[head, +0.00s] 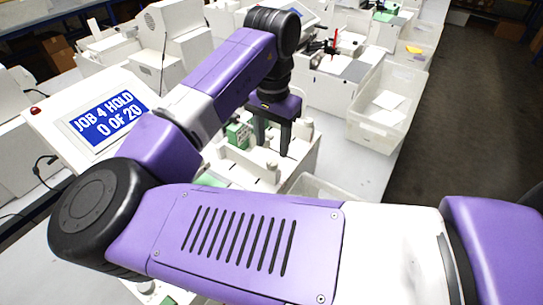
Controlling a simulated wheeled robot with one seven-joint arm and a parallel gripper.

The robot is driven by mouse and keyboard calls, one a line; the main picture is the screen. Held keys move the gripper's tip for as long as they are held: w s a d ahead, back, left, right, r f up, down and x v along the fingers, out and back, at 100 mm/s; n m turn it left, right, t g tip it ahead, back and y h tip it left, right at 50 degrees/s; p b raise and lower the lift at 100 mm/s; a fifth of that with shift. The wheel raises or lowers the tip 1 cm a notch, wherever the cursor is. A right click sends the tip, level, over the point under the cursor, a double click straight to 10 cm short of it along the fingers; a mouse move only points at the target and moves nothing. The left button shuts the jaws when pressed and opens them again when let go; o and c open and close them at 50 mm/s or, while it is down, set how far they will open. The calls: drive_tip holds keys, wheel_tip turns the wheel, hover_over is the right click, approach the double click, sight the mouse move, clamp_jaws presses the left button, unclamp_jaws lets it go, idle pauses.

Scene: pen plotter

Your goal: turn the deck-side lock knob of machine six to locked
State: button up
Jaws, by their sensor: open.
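My gripper (272,147) points down over a white machine (296,166) in the middle of the head view. Its two dark fingers are apart and nothing shows between them. Small white upright parts stand on the deck around and below the fingers. I cannot tell which of them is the lock knob, or whether the fingers touch any part. A green block (238,135) stands just left of the fingers. No machine number is legible, and my arm hides much of the near machine.
A clear bin (372,136) with white sheets stands right of the machine. Another white machine (328,85) with a red upright part (335,38) stands behind it. More white machines (172,35) fill the back left. Dark open floor (455,120) lies at right.

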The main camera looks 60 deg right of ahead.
sight(272, 162)
drive_tip(key=shift+f+p, duration=0.4)
drive_tip(key=shift+f, duration=2.55)
clamp_jaws()
